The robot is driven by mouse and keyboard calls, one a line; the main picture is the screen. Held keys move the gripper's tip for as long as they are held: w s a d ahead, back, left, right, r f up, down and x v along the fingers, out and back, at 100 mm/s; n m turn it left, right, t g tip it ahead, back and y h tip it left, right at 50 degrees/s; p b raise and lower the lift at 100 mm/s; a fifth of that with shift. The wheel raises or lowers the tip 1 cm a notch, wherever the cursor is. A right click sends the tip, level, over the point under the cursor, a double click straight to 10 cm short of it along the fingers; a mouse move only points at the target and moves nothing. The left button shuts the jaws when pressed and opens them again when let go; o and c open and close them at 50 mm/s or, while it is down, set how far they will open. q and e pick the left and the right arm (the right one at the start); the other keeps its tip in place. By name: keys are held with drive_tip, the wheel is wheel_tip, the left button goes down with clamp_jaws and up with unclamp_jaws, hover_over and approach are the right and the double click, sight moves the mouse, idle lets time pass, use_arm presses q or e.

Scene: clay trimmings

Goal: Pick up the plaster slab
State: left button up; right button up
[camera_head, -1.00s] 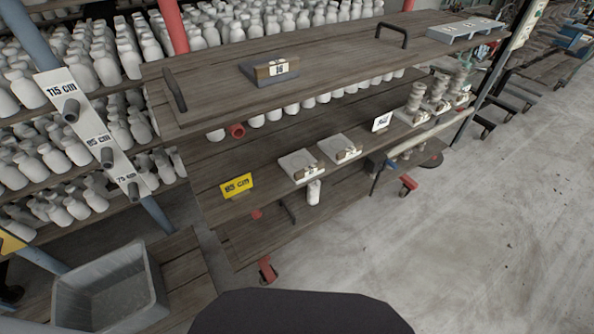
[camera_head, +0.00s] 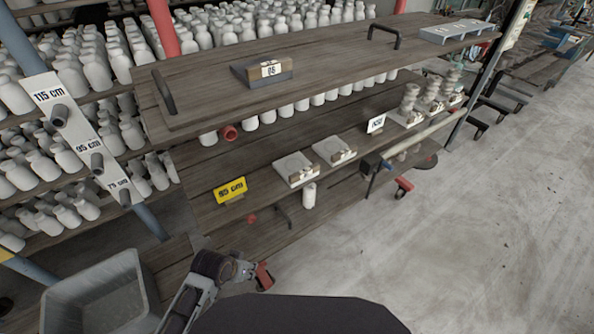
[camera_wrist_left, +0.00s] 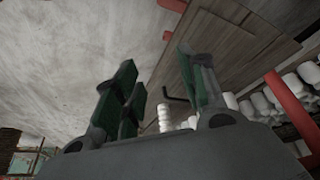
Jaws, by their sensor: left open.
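Two pale square slabs, a left one (camera_head: 297,168) and a right one (camera_head: 335,150), lie on the middle shelf, each with a small labelled block at its front edge. I cannot read those labels, so I cannot tell which is the plaster slab. My left arm rises at the bottom of the head view, with my left gripper (camera_head: 243,268) below and left of the slabs, well apart from them. The left wrist view shows this gripper (camera_wrist_left: 162,85) open, its green-padded fingers apart with nothing between them. My right gripper is not in view.
The wooden top shelf (camera_head: 340,65) overhangs the middle shelf and carries a dark grey block (camera_head: 262,71). A yellow sign (camera_head: 230,190) and a white card (camera_head: 376,123) stand near the slabs. A grey tub (camera_head: 100,295) is at lower left. Open floor (camera_head: 470,240) lies right.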

use_arm(q)
drive_tip(key=w+d+r+m+t+h, duration=0.1)
drive_tip(key=w+d+r+m+h, duration=0.3)
drive_tip(key=d+r, duration=0.5)
drive_tip(key=w+d+r+m+h, duration=0.35)
drive_tip(key=d+r, duration=0.35)
drive_tip(key=r, duration=0.4)
drive_tip(key=t+h, duration=0.2)
drive_tip(key=t, duration=0.1)
approach(302, 173)
drive_tip(key=w+v, duration=0.1)
drive_tip(key=v, duration=0.3)
drive_tip(key=shift+s+a+r+b, duration=0.2)
drive_tip(key=shift+s+a+b, duration=0.1)
drive_tip(key=shift+s, duration=0.05)
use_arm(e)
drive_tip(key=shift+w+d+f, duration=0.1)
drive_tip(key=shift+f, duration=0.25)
use_arm(q)
drive_tip(key=shift+w+d, duration=0.1)
drive_tip(key=shift+d, duration=0.05)
